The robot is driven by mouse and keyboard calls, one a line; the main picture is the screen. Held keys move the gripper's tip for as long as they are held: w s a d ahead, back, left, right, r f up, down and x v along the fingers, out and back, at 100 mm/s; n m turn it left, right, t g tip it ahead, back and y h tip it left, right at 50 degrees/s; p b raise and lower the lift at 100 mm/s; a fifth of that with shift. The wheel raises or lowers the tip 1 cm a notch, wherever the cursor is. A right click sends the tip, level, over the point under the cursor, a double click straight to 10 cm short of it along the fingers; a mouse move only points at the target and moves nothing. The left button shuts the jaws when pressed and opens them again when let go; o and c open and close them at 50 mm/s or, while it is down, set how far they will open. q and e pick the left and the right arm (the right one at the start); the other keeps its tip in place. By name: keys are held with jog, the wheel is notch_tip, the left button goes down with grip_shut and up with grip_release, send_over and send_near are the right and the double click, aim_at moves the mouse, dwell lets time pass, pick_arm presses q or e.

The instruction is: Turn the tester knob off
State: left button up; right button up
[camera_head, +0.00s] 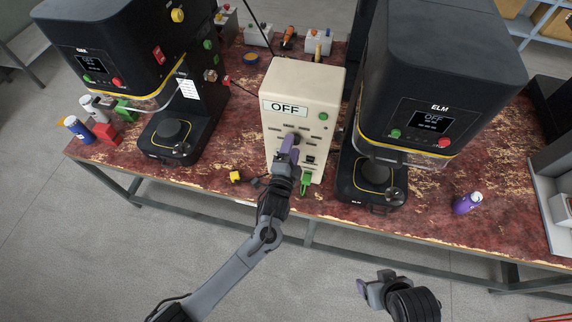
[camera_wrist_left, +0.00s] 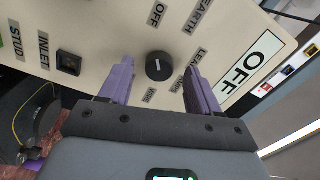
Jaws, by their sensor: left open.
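The cream tester box (camera_head: 285,84) stands on the bench between two black machines, and its display (camera_head: 286,107) reads OFF. Its round black knob (camera_wrist_left: 159,66) shows clearly in the wrist view, with labels around it including one reading OFF (camera_wrist_left: 158,14). In the head view my left gripper (camera_head: 288,147) is at the tester's front face and partly covers the knob area. In the wrist view its purple fingers (camera_wrist_left: 159,76) are open, one on each side of the knob, with gaps visible. My right gripper (camera_head: 372,287) hangs in front of the bench; its jaw opening is unclear.
Black machines stand left (camera_head: 115,45) and right (camera_head: 440,65) of the tester, close to it. A green clip (camera_head: 305,182) hangs at its lower front, and a yellow block (camera_head: 235,176) lies nearby. A purple bottle (camera_head: 467,203) is at the right. The floor in front is clear.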

pick_arm(q)
jog(key=s+a, duration=0.2)
jog(key=s, duration=0.7)
jog(key=shift+f, duration=0.1)
